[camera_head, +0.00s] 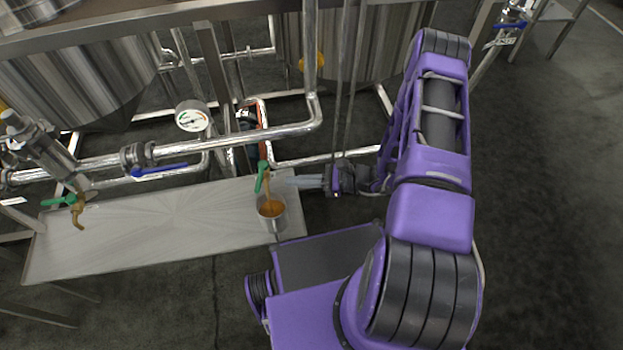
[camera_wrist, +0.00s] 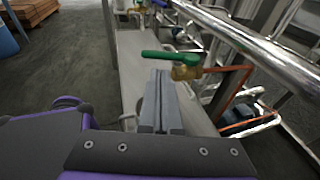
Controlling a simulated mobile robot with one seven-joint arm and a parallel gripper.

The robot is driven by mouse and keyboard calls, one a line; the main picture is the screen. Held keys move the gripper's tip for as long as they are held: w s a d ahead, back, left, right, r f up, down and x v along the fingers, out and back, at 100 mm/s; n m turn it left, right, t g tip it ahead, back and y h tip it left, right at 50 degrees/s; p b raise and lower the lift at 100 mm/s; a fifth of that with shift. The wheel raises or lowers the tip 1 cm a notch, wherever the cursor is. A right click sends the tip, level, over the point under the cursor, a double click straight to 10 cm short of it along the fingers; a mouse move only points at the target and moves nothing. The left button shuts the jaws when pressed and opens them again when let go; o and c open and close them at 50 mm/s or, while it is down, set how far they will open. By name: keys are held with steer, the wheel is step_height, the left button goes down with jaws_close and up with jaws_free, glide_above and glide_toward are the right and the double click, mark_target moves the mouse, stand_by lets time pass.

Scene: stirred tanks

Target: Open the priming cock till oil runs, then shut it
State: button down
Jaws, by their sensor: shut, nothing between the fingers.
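The priming cock has a green lever (camera_head: 262,177) and a brass body (camera_wrist: 186,73) at the end of a thin copper-coloured line. In the wrist view its lever (camera_wrist: 170,57) lies roughly in line with that line. In the head view an amber streak (camera_head: 268,192) drops from the cock into a small metal cup (camera_head: 279,222) holding orange-brown liquid. My gripper (camera_head: 290,182) is shut and empty, just right of the cock. In the wrist view its fingertips (camera_wrist: 160,74) sit just below the lever; I cannot tell whether they touch it.
The cup stands near the right end of a steel bench (camera_head: 150,235). Another green-handled brass cock (camera_head: 78,205) is at the bench's left. Steel pipes (camera_head: 230,135), a pressure gauge (camera_head: 192,117) and a blue-handled valve (camera_head: 160,170) lie behind. The floor right of my arm is clear.

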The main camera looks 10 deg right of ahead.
mark_target(260, 179)
steer(key=x, duration=0.6)
steer(key=shift+a, duration=0.3)
